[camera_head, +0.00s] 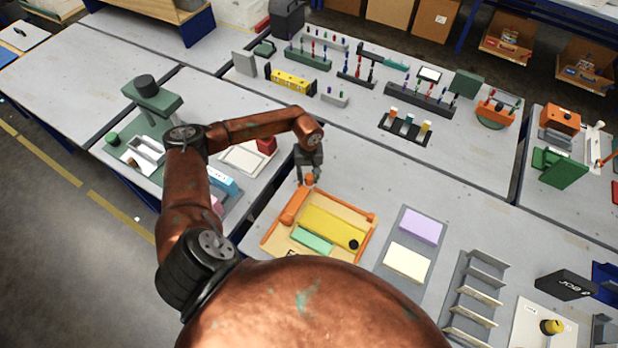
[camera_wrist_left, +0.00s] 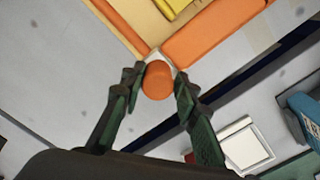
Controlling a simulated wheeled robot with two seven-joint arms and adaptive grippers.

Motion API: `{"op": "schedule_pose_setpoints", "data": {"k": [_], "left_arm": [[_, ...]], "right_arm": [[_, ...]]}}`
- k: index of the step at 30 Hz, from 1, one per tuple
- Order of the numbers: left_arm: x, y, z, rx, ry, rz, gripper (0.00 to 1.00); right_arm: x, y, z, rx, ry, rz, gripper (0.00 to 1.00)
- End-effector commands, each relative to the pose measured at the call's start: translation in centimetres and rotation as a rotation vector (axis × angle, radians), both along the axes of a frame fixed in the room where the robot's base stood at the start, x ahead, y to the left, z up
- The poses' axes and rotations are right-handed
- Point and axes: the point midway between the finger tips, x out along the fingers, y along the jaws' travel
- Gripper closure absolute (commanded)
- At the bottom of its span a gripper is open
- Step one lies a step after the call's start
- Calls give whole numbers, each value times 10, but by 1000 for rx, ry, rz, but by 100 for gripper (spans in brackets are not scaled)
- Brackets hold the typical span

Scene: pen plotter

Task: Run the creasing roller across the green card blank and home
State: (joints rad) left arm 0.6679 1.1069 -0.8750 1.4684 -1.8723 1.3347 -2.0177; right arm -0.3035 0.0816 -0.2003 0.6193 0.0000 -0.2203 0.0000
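The device in the middle of the head view has a pale wooden tray (camera_head: 267,243) with a yellow panel (camera_head: 333,228). A mint-green card blank (camera_head: 313,240) lies along its near side. A long orange bar (camera_head: 295,206) runs along its left end, likely the creasing roller's housing; I cannot tell for certain. An orange knob (camera_head: 309,179) stands at its far end. My left gripper (camera_head: 309,173) points down over this knob. In the left wrist view the round knob (camera_wrist_left: 158,80) sits between the fingertips, which appear spread with narrow gaps. My right gripper is not in view.
Lilac (camera_head: 414,226) and cream (camera_head: 408,262) card stacks lie on a grey mat to the right. A green press (camera_head: 152,98) stands left. Racks of tools stand behind.

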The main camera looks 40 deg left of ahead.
Motion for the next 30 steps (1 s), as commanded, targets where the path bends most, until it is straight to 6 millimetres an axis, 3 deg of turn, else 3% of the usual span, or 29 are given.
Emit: {"op": "schedule_pose_setpoints", "data": {"k": [6, 17, 30], "left_arm": [[0, 2, -1, 4, 0, 3, 58], [1, 1, 7, 0, -4, 2, 58], [1, 2, 90, 2, -4, 3, 58]], "right_arm": [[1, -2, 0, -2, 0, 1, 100], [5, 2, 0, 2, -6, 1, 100], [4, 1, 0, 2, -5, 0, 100]]}}
